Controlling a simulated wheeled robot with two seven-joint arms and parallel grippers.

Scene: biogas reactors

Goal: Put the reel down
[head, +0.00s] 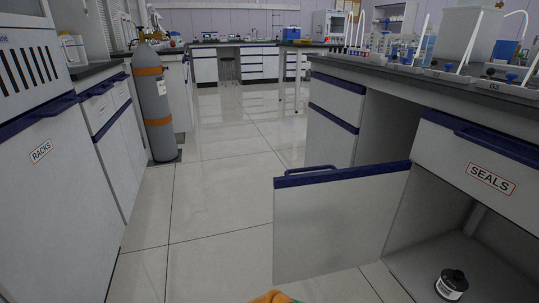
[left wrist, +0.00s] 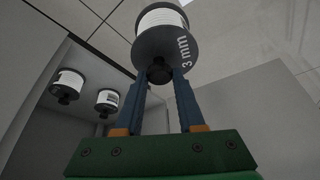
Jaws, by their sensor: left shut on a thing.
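My left gripper (left wrist: 160,76) is shut on the black knob of a reel (left wrist: 163,38) in the left wrist view. The reel has a white winding and a dark grey flange marked "3 mm". The held reel does not show in the head view. Two similar reels, one (left wrist: 69,82) and another (left wrist: 107,99), stand apart in the cabinet at the left of the wrist view. In the head view one reel (head: 451,284) stands on the floor of the open cabinet under the SEALS drawer. My right gripper is not in view.
The cabinet door (head: 340,225) stands open into the aisle. The SEALS drawer (head: 480,165) is shut above the opening. A grey gas cylinder (head: 153,105) stands by the left benches. The tiled aisle (head: 215,190) is clear.

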